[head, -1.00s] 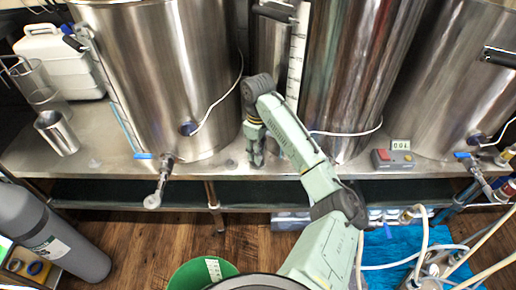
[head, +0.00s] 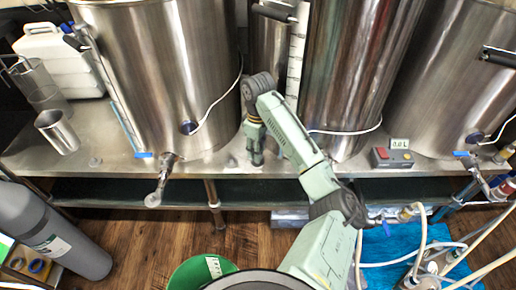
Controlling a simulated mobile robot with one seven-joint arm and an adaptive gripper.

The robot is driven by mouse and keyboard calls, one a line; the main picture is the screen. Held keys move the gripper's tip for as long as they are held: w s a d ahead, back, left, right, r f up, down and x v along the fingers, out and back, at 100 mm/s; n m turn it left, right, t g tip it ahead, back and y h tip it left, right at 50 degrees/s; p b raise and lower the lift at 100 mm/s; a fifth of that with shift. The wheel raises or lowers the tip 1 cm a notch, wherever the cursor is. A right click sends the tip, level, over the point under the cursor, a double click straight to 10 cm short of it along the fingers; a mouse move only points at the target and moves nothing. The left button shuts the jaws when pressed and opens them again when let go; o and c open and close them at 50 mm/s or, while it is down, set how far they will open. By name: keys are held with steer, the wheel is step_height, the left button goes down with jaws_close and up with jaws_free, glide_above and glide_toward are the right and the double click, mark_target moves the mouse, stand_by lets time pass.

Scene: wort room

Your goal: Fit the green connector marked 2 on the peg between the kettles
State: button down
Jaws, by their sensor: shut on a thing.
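My gripper (head: 256,160) points down just above the steel bench top, at the front of the gap between the left kettle (head: 165,80) and the middle kettle (head: 350,75). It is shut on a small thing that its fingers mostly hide. I cannot make out a green connector or a mark 2. A small round fitting (head: 232,161) stands on the bench just left of my gripper. I cannot tell whether it is the peg. Any peg directly under my fingers is hidden.
The left kettle's tap (head: 160,183) juts over the front edge of the bench (head: 120,165). A white cable crosses that kettle. A steel cup (head: 57,132) stands at left, and a green bucket (head: 190,272) is on the floor.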

steer(key=shift+f+b, duration=0.6)
steer(key=shift+f, duration=0.7)
steer(key=c, duration=1.1)
jaws_free()
